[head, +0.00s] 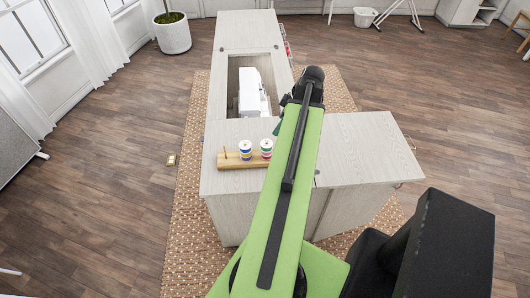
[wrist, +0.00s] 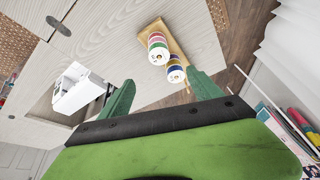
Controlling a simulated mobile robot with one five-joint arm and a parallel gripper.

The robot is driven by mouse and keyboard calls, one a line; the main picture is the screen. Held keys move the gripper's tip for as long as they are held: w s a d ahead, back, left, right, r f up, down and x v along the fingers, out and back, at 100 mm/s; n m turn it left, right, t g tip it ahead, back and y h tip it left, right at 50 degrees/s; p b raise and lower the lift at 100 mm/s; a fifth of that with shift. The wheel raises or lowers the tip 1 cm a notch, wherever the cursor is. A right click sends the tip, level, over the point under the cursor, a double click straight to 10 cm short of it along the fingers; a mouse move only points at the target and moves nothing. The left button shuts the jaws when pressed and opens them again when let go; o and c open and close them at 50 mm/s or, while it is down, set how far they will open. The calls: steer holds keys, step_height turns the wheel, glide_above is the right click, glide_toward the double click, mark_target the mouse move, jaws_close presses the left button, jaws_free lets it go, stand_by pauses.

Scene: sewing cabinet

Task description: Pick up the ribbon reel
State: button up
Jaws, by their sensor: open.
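Two white reels with coloured bands stand close together on a wooden peg stand (head: 229,163) on the pale cabinet top. One reel (head: 245,149) is on the left and the other reel (head: 266,148) on the right; I cannot tell which is the ribbon reel. In the wrist view, one reel (wrist: 174,71) is nearer my gripper (wrist: 160,92) and the other (wrist: 157,47) farther along the stand (wrist: 152,27). My gripper is open and empty, its green fingers apart with the nearer reel just beyond the gap. In the head view my arm mostly hides the gripper.
A white sewing machine (head: 251,95) sits in the cabinet's recess, behind the stand; it also shows left of my fingers in the wrist view (wrist: 78,90). The right part of the cabinet top (head: 360,150) is clear. A woven rug (head: 185,220) lies under the cabinet.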

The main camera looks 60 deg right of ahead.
steer(key=b, duration=0.7)
glide_above(268, 143)
steer(key=s, duration=0.3)
step_height(268, 143, down, 8)
steer(key=shift+w+a+f, duration=0.15)
steer(key=shift+w+f, duration=0.2)
steer(key=shift+w, duration=0.2)
steer(key=b+x, duration=0.4)
steer(key=shift+f+b, duration=0.35)
steer(key=shift+f, duration=0.35)
steer(key=shift+r, duration=0.2)
steer(key=c, duration=1.4)
